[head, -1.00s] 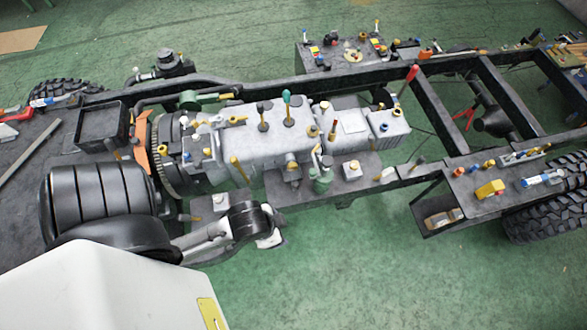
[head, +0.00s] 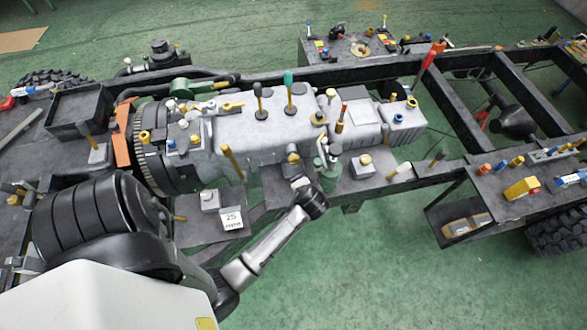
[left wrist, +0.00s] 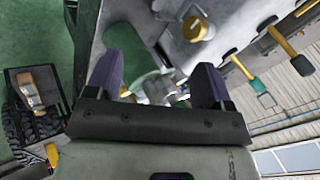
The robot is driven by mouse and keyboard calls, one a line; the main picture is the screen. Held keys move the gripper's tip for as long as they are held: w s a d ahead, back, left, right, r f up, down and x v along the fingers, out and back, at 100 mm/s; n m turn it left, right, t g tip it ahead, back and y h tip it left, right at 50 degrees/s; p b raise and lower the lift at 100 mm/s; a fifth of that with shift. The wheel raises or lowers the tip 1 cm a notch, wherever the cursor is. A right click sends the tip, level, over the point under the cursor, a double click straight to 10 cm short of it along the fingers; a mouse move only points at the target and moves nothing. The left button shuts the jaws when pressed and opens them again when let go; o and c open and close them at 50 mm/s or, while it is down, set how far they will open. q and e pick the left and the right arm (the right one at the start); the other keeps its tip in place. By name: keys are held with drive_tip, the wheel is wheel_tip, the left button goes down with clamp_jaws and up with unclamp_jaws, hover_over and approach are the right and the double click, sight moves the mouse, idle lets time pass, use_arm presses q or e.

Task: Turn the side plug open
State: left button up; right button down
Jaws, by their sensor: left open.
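My left gripper (head: 303,181) is beside the grey gearbox (head: 255,135), close to a green cylinder (head: 329,178) on the frame's side plate. In the left wrist view the gripper (left wrist: 155,68) is open, two dark fingers apart. The green cylinder (left wrist: 128,62) and a small grey metal part (left wrist: 160,88) appear between the fingers; contact cannot be told. A brass-topped fitting (head: 293,158) shows on the gearbox side just above the gripper. I cannot tell for sure which fitting is the side plug. My right gripper is not in view.
A brass-topped knob (head: 365,160) stands on the side plate right of the green cylinder. Upright levers (head: 289,92) rise from the gearbox top. Green floor (head: 370,260) is clear in front.

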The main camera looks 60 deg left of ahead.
sight(294, 162)
use_arm(q)
drive_tip(key=s+a+f+m+g+y, duration=0.1)
drive_tip(key=s+a+f+m+y, duration=0.25)
drive_tip(key=f+m, duration=0.2)
drive_tip(key=w+a+f+m+t+b, duration=0.1)
drive_tip(key=w+a+m+b, duration=0.1)
drive_tip(key=a+m, duration=0.1)
drive_tip(key=w+a+m+t+y+b, duration=0.1)
drive_tip(key=w+a+m, duration=0.2)
drive_tip(key=m, duration=0.3)
drive_tip(key=w+a+f+m+t+y+b, duration=0.1)
drive_tip(key=w+a+m+t+b, duration=0.1)
drive_tip(key=w+a+m, duration=0.1)
drive_tip(key=shift+a+f+m+b, duration=0.35)
drive_tip(key=shift+a+m, duration=0.25)
drive_tip(key=shift+m, duration=0.65)
drive_tip(key=shift+w+a+f+b, duration=0.3)
drive_tip(key=shift+a+b, duration=0.1)
drive_tip(key=shift+a, duration=0.15)
drive_tip(key=shift+w+a, duration=0.25)
drive_tip(key=shift+a, duration=0.6)
drive_tip(key=shift+d+f, duration=0.1)
drive_tip(key=shift+d, duration=0.05)
drive_tip(key=shift+c, duration=0.3)
